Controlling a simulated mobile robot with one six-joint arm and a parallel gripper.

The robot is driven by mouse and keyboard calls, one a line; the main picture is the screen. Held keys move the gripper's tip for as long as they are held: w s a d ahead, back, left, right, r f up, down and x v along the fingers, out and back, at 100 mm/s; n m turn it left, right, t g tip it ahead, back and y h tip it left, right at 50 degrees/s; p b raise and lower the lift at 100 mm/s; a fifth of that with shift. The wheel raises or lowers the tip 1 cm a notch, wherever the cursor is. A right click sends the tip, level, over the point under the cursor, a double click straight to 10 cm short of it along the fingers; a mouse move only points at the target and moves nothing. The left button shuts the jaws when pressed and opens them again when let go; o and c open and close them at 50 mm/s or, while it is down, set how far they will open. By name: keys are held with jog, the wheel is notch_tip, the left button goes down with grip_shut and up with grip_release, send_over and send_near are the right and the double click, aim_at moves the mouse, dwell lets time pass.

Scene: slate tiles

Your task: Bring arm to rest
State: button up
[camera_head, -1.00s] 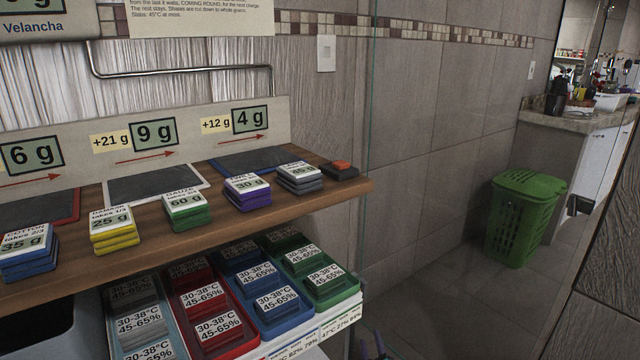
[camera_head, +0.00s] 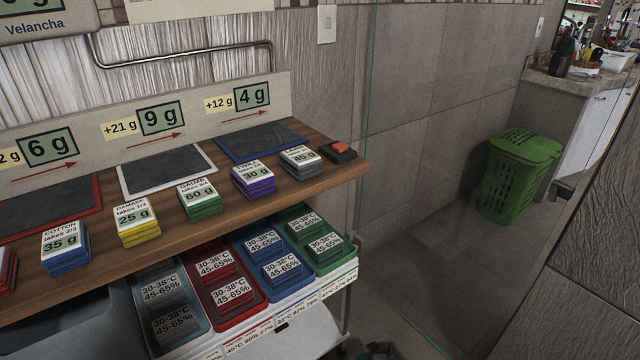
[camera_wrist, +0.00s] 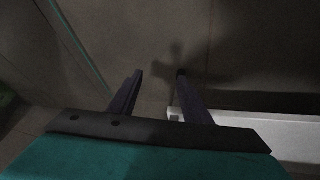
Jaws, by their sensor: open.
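My gripper (camera_wrist: 160,88) shows in the wrist view with its two dark fingers apart and nothing between them. Beyond the fingers is a dim grey surface with a shadow on it. A white ledge or panel (camera_wrist: 270,132) lies at the right, close to the right finger; I cannot tell whether they touch. In the head view only a small dark shape shows at the bottom edge, right of the shelf unit; I cannot tell which part it is.
A wooden shelf (camera_head: 110,254) carries stacked labelled slabs, such as the yellow stack (camera_head: 137,226), and dark slates. Coloured trays, such as the red tray (camera_head: 262,297), sit below. A glass edge stands right of it. A green basket (camera_head: 520,175) stands on open floor.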

jog(key=s+r+m+g+p, duration=0.2)
jog(key=s+r+g+p, duration=0.2)
jog(key=s+r, duration=0.4)
jog(key=s+a+r+m+g+p, duration=0.1)
jog(key=s+r+g+p, duration=0.3)
jog(key=s, duration=1.7)
notch_tip(320, 180, up, 4)
jog(key=shift+s+a+r+m+g+p, duration=0.2)
jog(key=shift+m+g+p, duration=0.25)
jog(key=shift+g, duration=0.65)
jog(key=shift+w+f, duration=0.1)
jog(key=shift+f, duration=0.05)
jog(key=c, duration=0.3)
